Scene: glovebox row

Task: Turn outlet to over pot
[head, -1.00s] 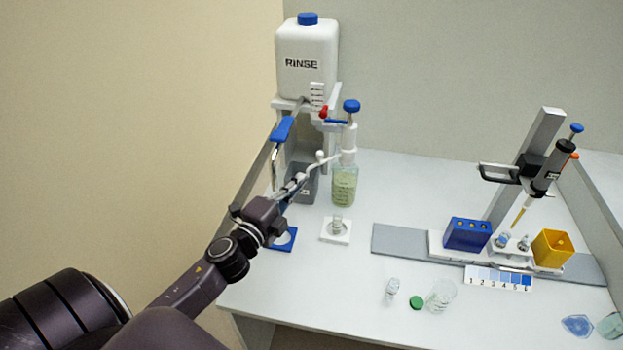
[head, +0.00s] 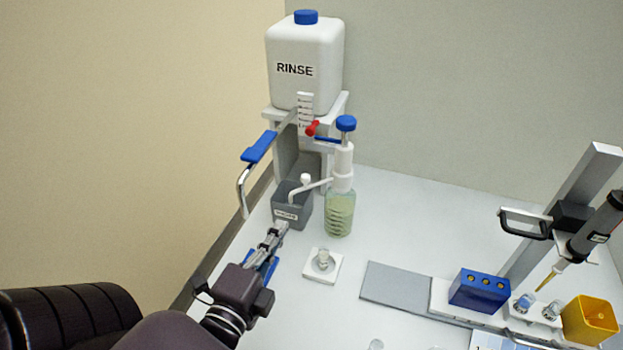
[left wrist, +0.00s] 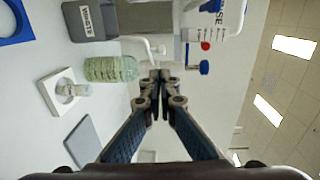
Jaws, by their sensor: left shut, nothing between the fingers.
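The outlet (head: 312,187) is a thin white tube with a small upright knob. It runs left from the white dispenser head (head: 342,168) on a bottle of pale green liquid (head: 340,214), and its end is over the grey box (head: 292,215). The pot (head: 323,259), a small clear glass vessel, stands on a white pad (head: 311,271) in front of the bottle. My left gripper (head: 282,229) is shut and empty, in front of the grey box and below the outlet. In the left wrist view its fingertips (left wrist: 160,78) meet beside the bottle (left wrist: 112,68).
A blue square holder (head: 262,267) is partly hidden by my gripper. At right are a blue block (head: 479,289), a yellow box (head: 590,318) and a pipette stand (head: 572,218).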

